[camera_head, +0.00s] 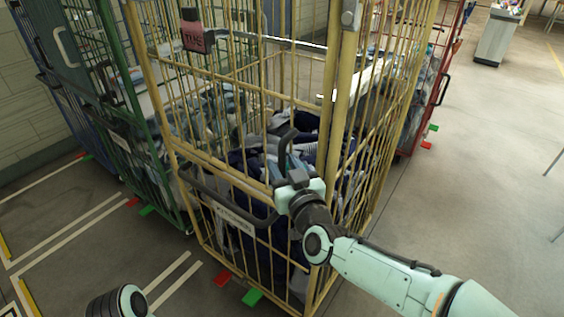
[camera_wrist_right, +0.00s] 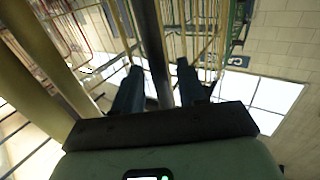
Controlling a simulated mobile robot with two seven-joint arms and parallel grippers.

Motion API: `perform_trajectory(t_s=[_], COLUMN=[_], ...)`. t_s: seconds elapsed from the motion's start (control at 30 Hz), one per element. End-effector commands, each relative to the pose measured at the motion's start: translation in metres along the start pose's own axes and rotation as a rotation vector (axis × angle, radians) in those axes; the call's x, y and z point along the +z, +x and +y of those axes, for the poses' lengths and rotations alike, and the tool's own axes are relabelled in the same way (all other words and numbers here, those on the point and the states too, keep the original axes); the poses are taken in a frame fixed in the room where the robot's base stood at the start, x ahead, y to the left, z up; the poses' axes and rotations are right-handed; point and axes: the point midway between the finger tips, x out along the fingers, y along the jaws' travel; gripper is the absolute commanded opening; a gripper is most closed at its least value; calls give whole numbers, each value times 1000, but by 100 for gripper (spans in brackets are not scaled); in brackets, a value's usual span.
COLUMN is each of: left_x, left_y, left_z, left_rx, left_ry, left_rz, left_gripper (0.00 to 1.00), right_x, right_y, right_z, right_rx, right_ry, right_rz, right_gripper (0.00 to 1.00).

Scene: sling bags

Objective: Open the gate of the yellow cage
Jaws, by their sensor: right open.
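The yellow cage (camera_head: 335,130) stands in the middle of the head view, with bundles of dark and pale cloth (camera_head: 250,165) inside. A black handle (camera_head: 225,198) runs along its front gate, below a yellow crossbar. My right gripper (camera_head: 284,182) is at the right end of this handle, in front of the gate. In the right wrist view, its two dark fingers (camera_wrist_right: 157,82) are apart, with a dark bar (camera_wrist_right: 150,45) running between them. I cannot tell whether they touch the bar. The gate looks closed. My left gripper is out of view.
A green cage (camera_head: 140,150) and a blue cage (camera_head: 75,110) stand close on the left. A red cage (camera_head: 428,90) stands behind on the right. Floor on the right is open, with a grey bin (camera_head: 495,38) far back.

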Motion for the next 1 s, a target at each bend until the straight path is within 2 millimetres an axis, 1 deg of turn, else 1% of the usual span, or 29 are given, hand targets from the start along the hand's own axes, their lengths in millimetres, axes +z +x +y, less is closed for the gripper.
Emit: perform_trajectory(t_s=[0.03,0.13,0.43,0.47,0.5,0.57,0.6,1.0], left_x=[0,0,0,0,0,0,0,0], left_y=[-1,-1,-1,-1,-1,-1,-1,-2], left_z=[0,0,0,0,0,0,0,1], left_rx=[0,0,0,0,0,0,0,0], left_ry=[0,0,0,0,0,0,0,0], left_rz=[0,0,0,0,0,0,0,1], left_gripper=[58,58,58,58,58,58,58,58], right_x=[0,0,0,0,0,0,0,0], right_y=[5,11,13,13,13,13,13,12], right_z=[0,0,0,0,0,0,0,-4], right_rx=[1,0,0,0,0,0,0,2], right_ry=[-1,-1,0,0,0,0,0,1], right_rz=[-1,-1,0,0,0,0,0,-1], right_gripper=[41,41,41,35,22,2,0,0])
